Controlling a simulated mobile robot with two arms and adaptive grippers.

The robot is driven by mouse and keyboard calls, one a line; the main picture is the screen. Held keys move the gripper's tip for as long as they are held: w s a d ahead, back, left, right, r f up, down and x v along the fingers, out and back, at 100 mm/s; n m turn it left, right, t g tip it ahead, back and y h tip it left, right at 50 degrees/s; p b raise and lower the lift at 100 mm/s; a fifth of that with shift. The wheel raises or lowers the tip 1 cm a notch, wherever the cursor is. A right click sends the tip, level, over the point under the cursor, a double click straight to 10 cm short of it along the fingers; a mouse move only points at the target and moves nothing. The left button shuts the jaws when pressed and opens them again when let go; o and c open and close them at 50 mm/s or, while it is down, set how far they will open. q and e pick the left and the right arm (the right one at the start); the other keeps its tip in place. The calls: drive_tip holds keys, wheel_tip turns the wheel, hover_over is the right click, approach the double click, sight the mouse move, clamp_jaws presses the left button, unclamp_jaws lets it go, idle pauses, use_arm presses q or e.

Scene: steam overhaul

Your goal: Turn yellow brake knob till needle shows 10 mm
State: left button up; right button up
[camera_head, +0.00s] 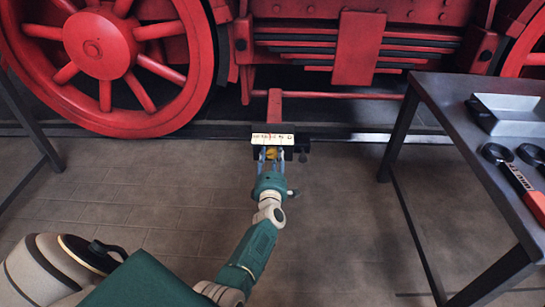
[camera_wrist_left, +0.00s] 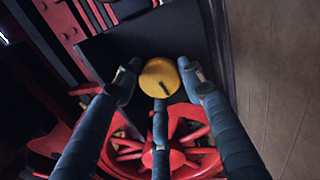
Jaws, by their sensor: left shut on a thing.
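The yellow brake knob (camera_wrist_left: 158,76) is round with a short dark mark on its face. In the head view the yellow knob (camera_head: 271,153) is partly hidden by my fingers. My left gripper (camera_head: 270,158) reaches it from the front, and its three blue fingers (camera_wrist_left: 158,92) are closed around the knob in the wrist view. A cream scale strip (camera_head: 258,140) with dark marks sits just above the knob in the head view. Its figures and needle are too small to read. My right gripper is in neither view.
A dark table (camera_head: 450,105) at right bears a grey tray (camera_head: 508,118) and a red-and-black tool (camera_head: 520,184). The tiled floor (camera_head: 345,210) between is clear.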

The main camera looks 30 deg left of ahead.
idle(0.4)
use_arm(q)
drive_tip(key=o, duration=0.9)
